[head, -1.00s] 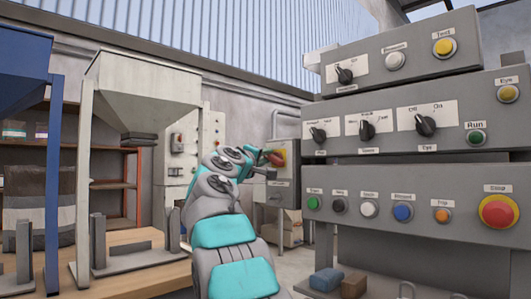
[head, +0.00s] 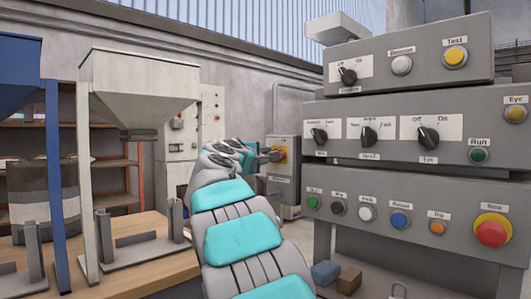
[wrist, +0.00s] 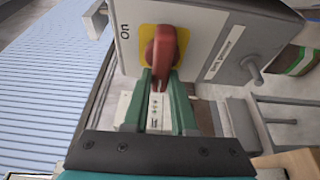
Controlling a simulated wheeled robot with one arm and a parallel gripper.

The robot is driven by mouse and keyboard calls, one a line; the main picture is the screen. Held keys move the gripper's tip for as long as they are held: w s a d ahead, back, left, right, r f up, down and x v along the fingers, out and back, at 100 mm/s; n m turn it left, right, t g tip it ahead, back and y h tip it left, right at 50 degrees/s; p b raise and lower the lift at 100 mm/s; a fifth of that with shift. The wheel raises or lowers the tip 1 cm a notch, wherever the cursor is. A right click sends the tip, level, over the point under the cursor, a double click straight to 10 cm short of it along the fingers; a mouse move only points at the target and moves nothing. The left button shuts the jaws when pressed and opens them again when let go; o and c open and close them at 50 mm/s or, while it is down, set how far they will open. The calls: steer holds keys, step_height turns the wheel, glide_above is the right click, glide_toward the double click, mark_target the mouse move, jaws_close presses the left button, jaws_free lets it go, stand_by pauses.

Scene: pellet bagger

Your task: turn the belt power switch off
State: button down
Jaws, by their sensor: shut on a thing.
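The belt power switch is a red rotary handle on a yellow plate (wrist: 181,47), set in the face of a grey box (wrist: 218,30). In the wrist view the red handle (wrist: 164,50) points towards my gripper (wrist: 168,82), and its end is between the two green fingers, which are shut on it. In the head view my gripper (head: 266,155) reaches the yellow plate (head: 280,150) on the box (head: 284,185); the arm partly hides the handle there.
A grey console (head: 415,178) with several knobs and push buttons fills the right. A pale hopper (head: 135,88) on legs stands over a wooden table (head: 145,262) at the left. In the wrist view a metal pin (wrist: 255,72) sticks out of the box right of the switch.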

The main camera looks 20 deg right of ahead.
steer(key=shift+f, duration=0.1)
steer(key=c, duration=0.7)
jaws_free()
steer(key=b+v, duration=0.1)
steer(key=v, duration=0.7)
steer(key=shift+d, duration=0.1)
